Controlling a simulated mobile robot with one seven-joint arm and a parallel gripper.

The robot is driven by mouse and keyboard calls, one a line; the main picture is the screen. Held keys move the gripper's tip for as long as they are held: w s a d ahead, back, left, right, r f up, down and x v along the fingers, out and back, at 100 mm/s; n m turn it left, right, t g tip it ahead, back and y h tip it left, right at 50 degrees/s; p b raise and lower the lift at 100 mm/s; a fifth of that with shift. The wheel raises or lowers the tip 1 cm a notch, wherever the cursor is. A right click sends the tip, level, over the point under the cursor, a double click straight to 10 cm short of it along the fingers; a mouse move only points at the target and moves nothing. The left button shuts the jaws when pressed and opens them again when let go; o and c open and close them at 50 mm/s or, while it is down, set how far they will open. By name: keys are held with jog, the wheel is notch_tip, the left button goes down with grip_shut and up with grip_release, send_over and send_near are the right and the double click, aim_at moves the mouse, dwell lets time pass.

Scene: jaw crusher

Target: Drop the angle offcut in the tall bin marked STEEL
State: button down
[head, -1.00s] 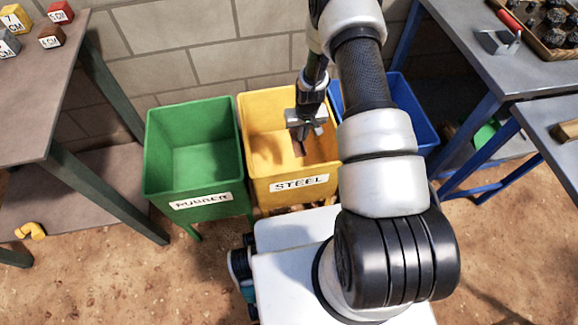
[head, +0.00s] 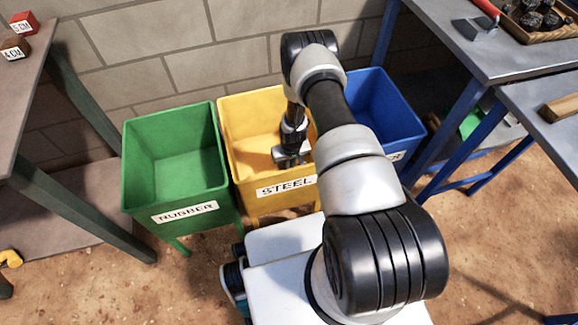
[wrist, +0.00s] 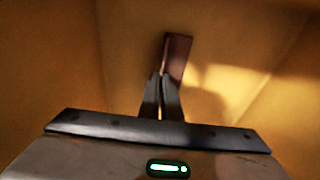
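The yellow bin marked STEEL (head: 287,187) stands between a green bin and a blue bin. My gripper (head: 291,160) is inside its opening, pointing down. In the wrist view my gripper's two fingers (wrist: 162,80) are close together on the near end of the angle offcut (wrist: 178,56), a narrow reddish-brown piece that sticks out beyond the fingertips. The yellow walls surround it in that view. I cannot tell whether the offcut's far end touches the bin. In the head view the offcut is hidden.
The green bin marked RUBBER (head: 175,165) is just left and the blue bin (head: 385,110) just right, partly behind my arm. A table with marked blocks (head: 20,35) stands at left. Metal benches (head: 480,40) stand at right, and a block wall is behind.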

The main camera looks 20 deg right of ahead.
jog(key=shift+f, duration=0.1)
jog(key=c, duration=2)
grip_release()
